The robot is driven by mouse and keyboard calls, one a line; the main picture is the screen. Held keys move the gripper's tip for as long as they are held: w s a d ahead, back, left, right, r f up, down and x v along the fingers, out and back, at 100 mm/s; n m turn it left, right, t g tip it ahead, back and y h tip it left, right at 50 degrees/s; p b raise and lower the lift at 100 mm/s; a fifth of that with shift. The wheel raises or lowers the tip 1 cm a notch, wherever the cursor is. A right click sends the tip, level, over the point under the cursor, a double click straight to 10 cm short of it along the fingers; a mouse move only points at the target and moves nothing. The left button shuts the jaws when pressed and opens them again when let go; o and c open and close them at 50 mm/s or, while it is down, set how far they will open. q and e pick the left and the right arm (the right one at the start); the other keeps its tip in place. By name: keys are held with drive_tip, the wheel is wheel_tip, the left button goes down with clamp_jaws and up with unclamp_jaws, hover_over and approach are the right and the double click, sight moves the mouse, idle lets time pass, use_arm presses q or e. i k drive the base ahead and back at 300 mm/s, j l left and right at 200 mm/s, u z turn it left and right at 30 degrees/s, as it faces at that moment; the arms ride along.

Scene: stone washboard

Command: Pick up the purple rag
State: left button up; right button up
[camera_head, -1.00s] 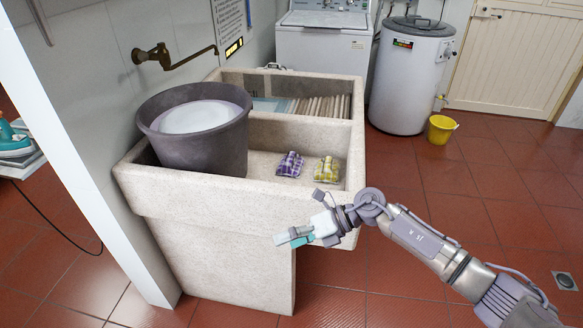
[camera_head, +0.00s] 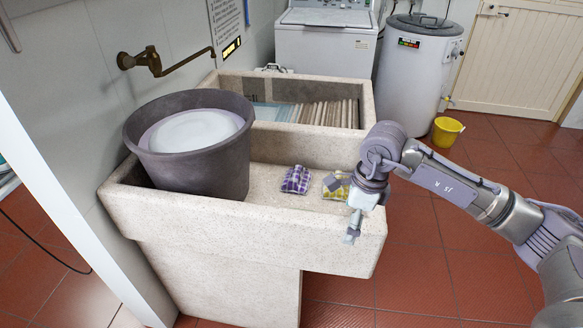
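The purple checked rag (camera_head: 296,180) lies crumpled on the floor of the stone sink's front basin (camera_head: 240,222), right of the dark bucket. A yellow checked rag (camera_head: 336,190) lies just right of it, partly hidden by my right gripper. My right gripper (camera_head: 351,236) points down in front of the basin's right front rim, to the right of and nearer than the purple rag, apart from it. I see nothing held in it, but its fingers overlap and their gap cannot be made out. My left gripper is not in view.
A large dark bucket (camera_head: 188,172) with pale contents fills the basin's left side, below a brass wall tap (camera_head: 150,60). The ribbed washboard (camera_head: 318,112) is behind. A washing machine (camera_head: 322,45), a white tank (camera_head: 412,70) and a yellow bucket (camera_head: 446,131) stand farther back.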

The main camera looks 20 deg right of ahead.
sight(296, 180)
drive_tip(key=i, duration=1.1)
